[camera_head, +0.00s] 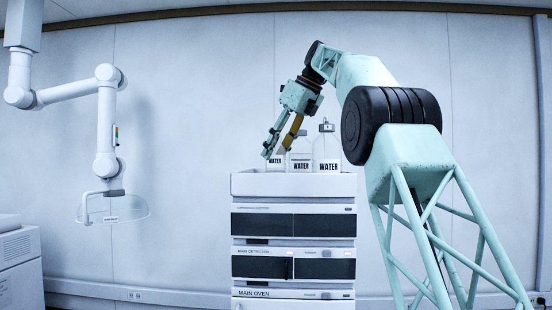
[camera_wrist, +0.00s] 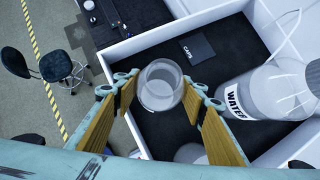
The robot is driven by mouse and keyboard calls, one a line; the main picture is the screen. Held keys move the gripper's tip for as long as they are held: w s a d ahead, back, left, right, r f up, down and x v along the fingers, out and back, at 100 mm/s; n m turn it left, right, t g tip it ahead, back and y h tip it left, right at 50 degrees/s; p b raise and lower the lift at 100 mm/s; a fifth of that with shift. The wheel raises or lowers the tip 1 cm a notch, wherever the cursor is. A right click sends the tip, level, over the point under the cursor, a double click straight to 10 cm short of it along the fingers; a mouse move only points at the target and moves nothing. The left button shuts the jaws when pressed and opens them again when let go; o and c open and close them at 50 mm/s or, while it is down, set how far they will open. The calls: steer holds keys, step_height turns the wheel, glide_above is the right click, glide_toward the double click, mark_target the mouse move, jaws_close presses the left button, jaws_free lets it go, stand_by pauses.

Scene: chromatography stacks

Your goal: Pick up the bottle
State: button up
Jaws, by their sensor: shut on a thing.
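My gripper (camera_head: 277,150) reaches down from above at the left end of the tray on the instrument stack. It is shut on a clear bottle (camera_head: 275,162) with a WATER label. In the wrist view the bottle's round clear top (camera_wrist: 160,84) sits between the two tan-padded fingers. Two more clear WATER bottles stand to its right in the head view, a middle one (camera_head: 301,159) and a right one (camera_head: 327,152). Whether the held bottle's base touches the tray floor is hidden by the tray's front wall.
The white-walled tray (camera_head: 292,184) tops the stack. A dark item marked CAPS (camera_wrist: 198,47) lies on its dark floor. A large WATER bottle (camera_wrist: 272,95) is close right of my fingers. A white jointed extraction arm (camera_head: 107,120) hangs at left; stools (camera_wrist: 56,66) stand on the floor.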

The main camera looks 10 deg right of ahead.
steer(key=shift+r, duration=0.45)
steer(key=shift+r, duration=0.35)
steer(key=shift+s, duration=0.15)
